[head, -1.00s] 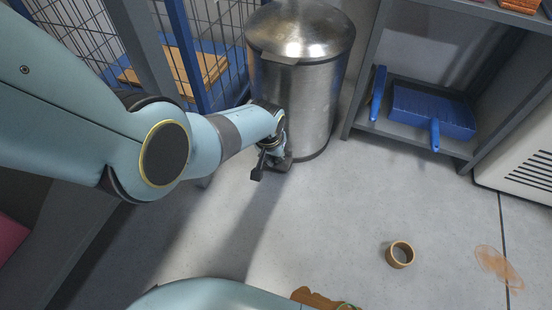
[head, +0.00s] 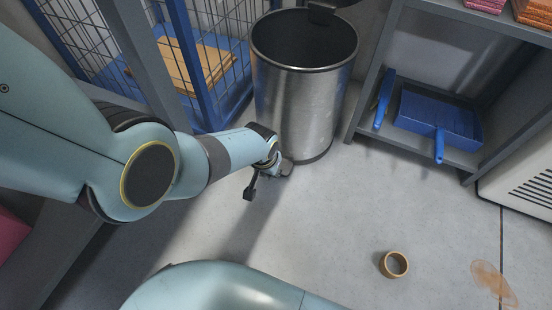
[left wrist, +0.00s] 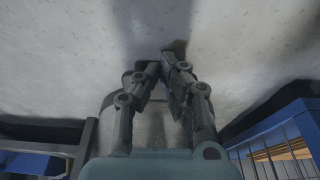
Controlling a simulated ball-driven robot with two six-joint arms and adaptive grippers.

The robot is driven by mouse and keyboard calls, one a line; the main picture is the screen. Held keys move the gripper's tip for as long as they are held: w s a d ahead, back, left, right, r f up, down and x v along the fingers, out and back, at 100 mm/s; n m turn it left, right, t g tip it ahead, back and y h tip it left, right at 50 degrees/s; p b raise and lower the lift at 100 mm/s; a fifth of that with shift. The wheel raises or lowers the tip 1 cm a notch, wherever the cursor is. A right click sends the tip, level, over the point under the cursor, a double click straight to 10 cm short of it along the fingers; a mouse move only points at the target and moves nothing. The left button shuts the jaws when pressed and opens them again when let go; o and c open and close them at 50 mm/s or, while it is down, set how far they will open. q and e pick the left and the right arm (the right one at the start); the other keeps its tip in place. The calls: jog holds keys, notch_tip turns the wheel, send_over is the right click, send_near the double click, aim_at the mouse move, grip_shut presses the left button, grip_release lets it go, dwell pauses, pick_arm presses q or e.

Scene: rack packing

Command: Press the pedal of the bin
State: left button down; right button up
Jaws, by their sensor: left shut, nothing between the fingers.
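The steel bin (head: 312,108) stands upright on the floor in the head view, its lid (head: 322,12) raised at the back and its dark inside showing. My left gripper (head: 285,169) is low at the front foot of the bin, pointing down. In the left wrist view its fingers (left wrist: 162,64) are shut with nothing between them. A small dark piece, seemingly the pedal (left wrist: 176,46), shows at the fingertips; the gripper largely hides that spot in the head view, so I cannot see the contact clearly. My right gripper is out of view.
A blue wire cage (head: 205,60) stands left of the bin. A grey shelf (head: 372,75) with a blue dustpan (head: 437,118) is at its right. A tape roll (head: 394,264) and a brownish stain (head: 492,280) are on the otherwise clear floor at the right.

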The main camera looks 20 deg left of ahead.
pick_arm(q)
jog(key=v, duration=1.1)
jog(key=shift+s+r, duration=0.15)
jog(key=shift+r, duration=0.2)
jog(key=shift+s, duration=0.1)
